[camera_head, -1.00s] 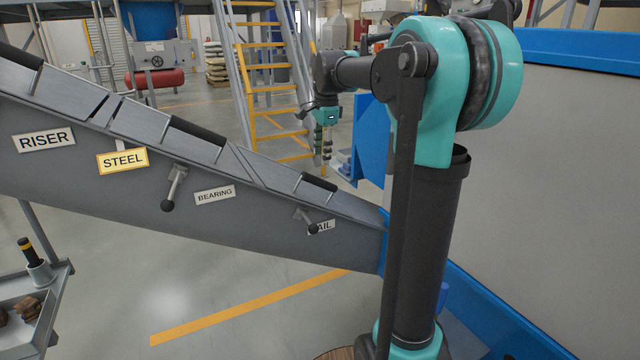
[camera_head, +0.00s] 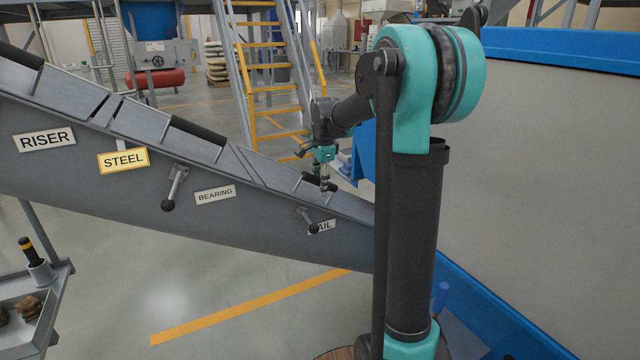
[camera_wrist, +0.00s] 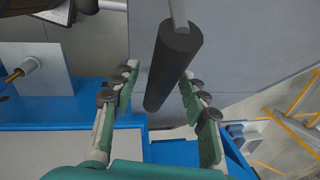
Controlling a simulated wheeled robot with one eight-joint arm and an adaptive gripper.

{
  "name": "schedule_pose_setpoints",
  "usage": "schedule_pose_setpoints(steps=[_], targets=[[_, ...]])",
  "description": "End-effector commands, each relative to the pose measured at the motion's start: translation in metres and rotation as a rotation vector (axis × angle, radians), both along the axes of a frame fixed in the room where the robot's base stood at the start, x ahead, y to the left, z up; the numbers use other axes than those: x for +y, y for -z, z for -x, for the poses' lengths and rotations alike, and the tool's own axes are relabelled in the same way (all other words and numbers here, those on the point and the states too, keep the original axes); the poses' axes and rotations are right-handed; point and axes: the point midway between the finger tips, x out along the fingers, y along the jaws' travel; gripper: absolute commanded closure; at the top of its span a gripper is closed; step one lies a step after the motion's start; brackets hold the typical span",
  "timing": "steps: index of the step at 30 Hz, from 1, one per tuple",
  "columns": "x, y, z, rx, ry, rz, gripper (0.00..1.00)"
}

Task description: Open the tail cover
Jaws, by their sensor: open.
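The tail cover (camera_head: 346,204) is the lowest grey lid on the sloping auger trough. It lies flat, level with the trough's top. Its black bar handle (camera_wrist: 172,72) runs between my fingers in the wrist view. In the head view the handle (camera_head: 309,180) is partly hidden behind my gripper (camera_head: 324,186). My gripper also shows in the wrist view (camera_wrist: 158,76), with green fingers spread on either side of the handle and gaps left. A latch lever with a black knob (camera_head: 313,228) hangs on the trough side, partly covering the TAIL label (camera_head: 325,226).
The bearing latch lever (camera_head: 174,188) and the BEARING label (camera_head: 215,195) are up-slope. A blue-rimmed grey bin (camera_head: 540,190) stands at the right. Yellow stairs (camera_head: 268,80) rise behind the trough. A cart (camera_head: 32,300) is at the lower left.

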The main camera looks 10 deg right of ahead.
Motion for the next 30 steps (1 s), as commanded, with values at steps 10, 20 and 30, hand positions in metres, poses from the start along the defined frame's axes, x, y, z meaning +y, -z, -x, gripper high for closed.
schedule_pose_setpoints(steps=[10,20,30], targets=[[0.0,0.0,0.0,0.0,0.0,0.0,0.92],[0.0,0.0,0.0,0.0,0.0,0.0,1.0],[-0.01,-0.019,-0.008,0.052,-0.035,0.016,1.0]])
